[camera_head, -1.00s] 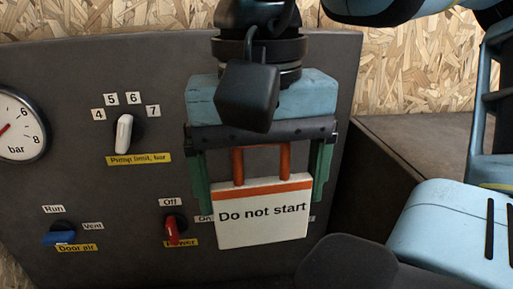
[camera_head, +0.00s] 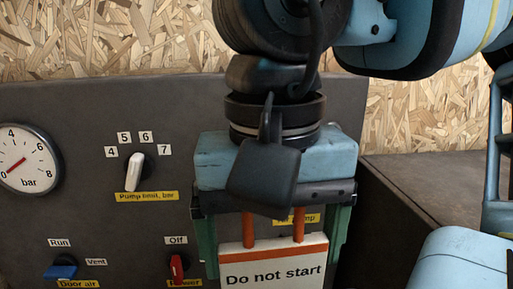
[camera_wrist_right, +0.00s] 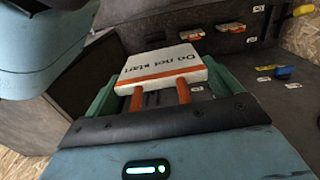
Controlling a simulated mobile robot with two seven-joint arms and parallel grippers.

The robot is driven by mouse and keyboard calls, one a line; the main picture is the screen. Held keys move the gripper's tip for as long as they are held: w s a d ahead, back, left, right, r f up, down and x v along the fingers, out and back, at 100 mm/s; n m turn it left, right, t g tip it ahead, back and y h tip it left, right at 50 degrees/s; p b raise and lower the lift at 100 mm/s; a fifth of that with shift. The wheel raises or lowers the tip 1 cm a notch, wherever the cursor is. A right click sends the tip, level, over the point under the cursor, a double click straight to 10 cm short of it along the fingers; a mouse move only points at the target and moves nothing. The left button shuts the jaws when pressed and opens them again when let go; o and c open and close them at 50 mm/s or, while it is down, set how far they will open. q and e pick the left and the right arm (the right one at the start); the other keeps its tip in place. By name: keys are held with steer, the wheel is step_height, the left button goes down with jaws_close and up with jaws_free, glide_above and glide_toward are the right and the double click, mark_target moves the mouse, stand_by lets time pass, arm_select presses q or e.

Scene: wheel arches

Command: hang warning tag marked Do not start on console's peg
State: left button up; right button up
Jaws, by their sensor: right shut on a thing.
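The warning tag (camera_head: 273,275) is a white plate with an orange band, marked "Do not start", with two orange uprights at its top edge. My right gripper (camera_head: 272,252) is shut on it, with a green finger on either side. The tag hangs below the gripper in front of the grey console (camera_head: 90,110), its lower edge cut off in the head view. It also shows in the right wrist view (camera_wrist_right: 162,64). I cannot make out the peg; the gripper and tag cover part of the console. My left gripper is out of view.
The console carries a pressure gauge (camera_head: 28,158), a white pump-limit knob (camera_head: 134,172), a blue door-air knob (camera_head: 60,268) and a red power knob (camera_head: 177,267). A yellow label (camera_head: 298,218) shows partly behind the gripper. A dark box-like side (camera_head: 425,200) stands at right.

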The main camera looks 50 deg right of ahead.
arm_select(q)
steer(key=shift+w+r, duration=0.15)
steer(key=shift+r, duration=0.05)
arm_select(e)
steer(key=w+d+m, duration=0.6)
steer(key=w, duration=0.1)
steer(key=shift+w+d, duration=0.25)
steer(key=shift+d, duration=0.05)
steer(key=shift+w, duration=0.1)
